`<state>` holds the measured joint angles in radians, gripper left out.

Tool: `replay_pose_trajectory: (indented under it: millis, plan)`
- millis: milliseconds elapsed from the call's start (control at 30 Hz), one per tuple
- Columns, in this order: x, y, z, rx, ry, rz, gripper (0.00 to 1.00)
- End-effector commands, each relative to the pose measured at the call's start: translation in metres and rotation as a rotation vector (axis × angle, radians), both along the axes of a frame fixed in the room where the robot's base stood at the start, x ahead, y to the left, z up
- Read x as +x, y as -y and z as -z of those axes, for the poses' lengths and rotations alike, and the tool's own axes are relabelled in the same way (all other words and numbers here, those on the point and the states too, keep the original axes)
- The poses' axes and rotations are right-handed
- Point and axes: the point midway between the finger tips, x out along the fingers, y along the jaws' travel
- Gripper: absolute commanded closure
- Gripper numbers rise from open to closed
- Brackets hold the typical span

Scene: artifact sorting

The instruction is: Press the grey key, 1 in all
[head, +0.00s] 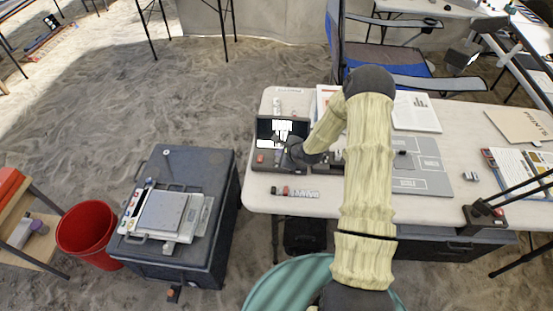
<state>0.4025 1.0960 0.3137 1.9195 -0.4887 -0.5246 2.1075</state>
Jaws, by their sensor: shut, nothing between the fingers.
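A dark device (263,168) with a lit, black-and-white screen (282,126) stands at the near left of the white table. An orange-red key (260,157) shows on its left part. I cannot make out the grey key; it is too small to tell or hidden by my gripper. My gripper (282,149) is at the end of the pale-sleeved arm, over the device just below its screen. It is shut and holds nothing. I cannot tell whether it touches the device.
The white table (345,199) also carries a grey labelled board (432,181), papers (415,112) and a small striped scale bar (305,194) in front of the device. A blue chair (385,55) stands behind. A dark case (150,250) and red bucket (88,232) are left.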

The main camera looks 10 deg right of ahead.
Motion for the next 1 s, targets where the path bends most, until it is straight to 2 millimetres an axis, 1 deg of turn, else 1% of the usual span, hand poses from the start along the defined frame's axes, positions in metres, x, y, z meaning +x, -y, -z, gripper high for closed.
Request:
replay_pose_trajectory:
  millis: [233,1000]
  plan:
    - [-0.002,0.000,0.008,0.001,0.000,0.001,1.00]
    - [-0.002,0.000,0.012,0.001,0.000,0.001,1.00]
